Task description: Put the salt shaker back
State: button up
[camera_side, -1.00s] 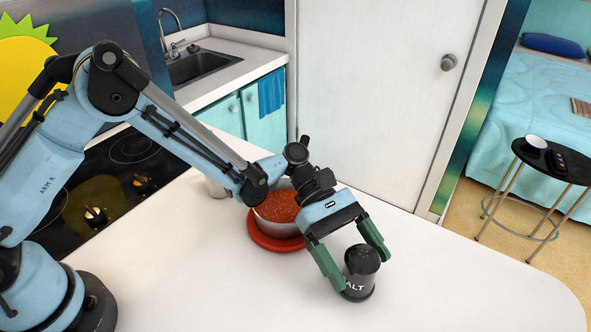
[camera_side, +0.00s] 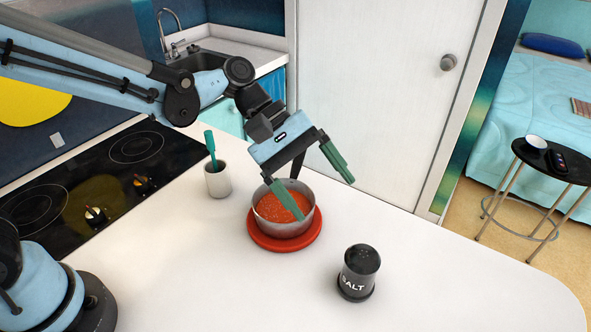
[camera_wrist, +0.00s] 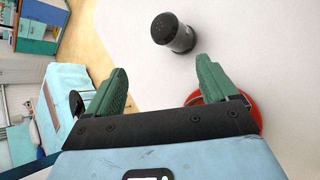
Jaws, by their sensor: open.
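The black salt shaker (camera_side: 358,273), with white lettering on its side, stands upright on the white counter, right of the pot in the side view. It also shows at the top middle of the wrist view (camera_wrist: 173,33). My gripper (camera_side: 325,196) is open with green fingers and nothing between them. It is above the counter and back left of the shaker, apart from it. One finger is in front of the pot in the side view.
A metal pot (camera_side: 283,228) of red food sits on a red round mat (camera_side: 285,243). A white cup (camera_side: 218,182) with a teal-handled utensil stands left of it. The black stovetop (camera_side: 100,190) is further left. The counter around the shaker is clear.

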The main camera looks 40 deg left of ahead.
jog(key=s+a+m+t+y, duration=0.3)
jog(key=a+m+y, duration=0.1)
jog(key=a, duration=0.7)
jog(key=s+a+m+t+y, duration=0.3)
jog(key=a+m+t+y, duration=0.1)
jog(key=a, duration=0.8)
jog(key=shift+s+r+m+y, duration=0.3)
jog(key=shift+m+y, duration=0.4)
jog(key=shift+m, duration=0.4)
